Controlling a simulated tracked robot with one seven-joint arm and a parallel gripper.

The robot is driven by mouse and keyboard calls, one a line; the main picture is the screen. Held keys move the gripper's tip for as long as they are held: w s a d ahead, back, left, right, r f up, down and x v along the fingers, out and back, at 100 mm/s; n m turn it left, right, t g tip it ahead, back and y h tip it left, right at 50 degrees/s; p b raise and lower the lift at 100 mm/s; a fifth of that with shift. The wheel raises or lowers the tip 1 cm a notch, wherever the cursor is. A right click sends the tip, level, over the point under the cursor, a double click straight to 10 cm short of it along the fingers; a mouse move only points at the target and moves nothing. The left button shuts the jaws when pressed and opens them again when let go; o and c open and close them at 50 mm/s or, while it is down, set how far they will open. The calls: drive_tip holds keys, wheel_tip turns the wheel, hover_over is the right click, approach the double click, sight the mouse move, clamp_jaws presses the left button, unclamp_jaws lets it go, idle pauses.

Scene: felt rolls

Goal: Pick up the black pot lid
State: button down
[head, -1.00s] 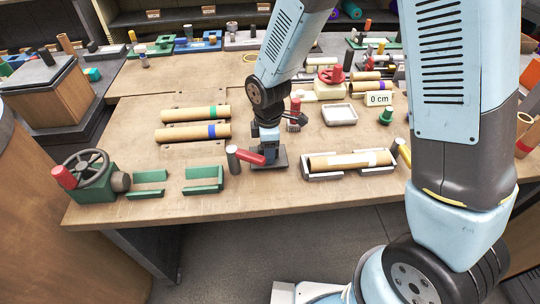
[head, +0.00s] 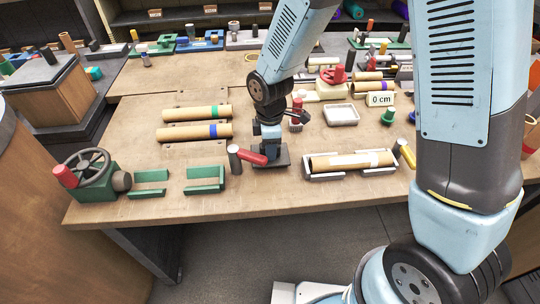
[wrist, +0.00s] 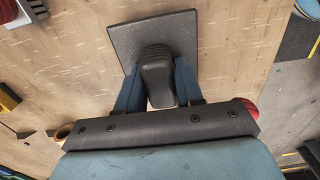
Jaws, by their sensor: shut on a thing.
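The black pot lid (head: 279,160) is a dark square plate with a rounded black knob. In the wrist view, the lid (wrist: 128,42) lies beyond my gripper (wrist: 158,82), with one blue finger on each side of its knob. My gripper (head: 268,147) is shut on the knob, pointing down, in the head view. The plate looks level, at or just above the wooden bench; the gap beneath is too small to judge. The lower part of the knob is hidden by my fingers.
A mallet with a red handle (head: 253,156) is close at the lid's left. A roll in a grey cradle (head: 380,174) is to the right, green brackets (head: 204,179) to the left. Two cardboard rolls (head: 190,132) lie behind left. Bare bench (head: 150,215) runs along the front.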

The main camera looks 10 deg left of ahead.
drive_tip(key=shift+r, duration=0.45)
drive_tip(key=shift+w+a+r, duration=0.1)
drive_tip(key=shift+w+r, duration=0.05)
drive_tip(key=shift+r, duration=2.4)
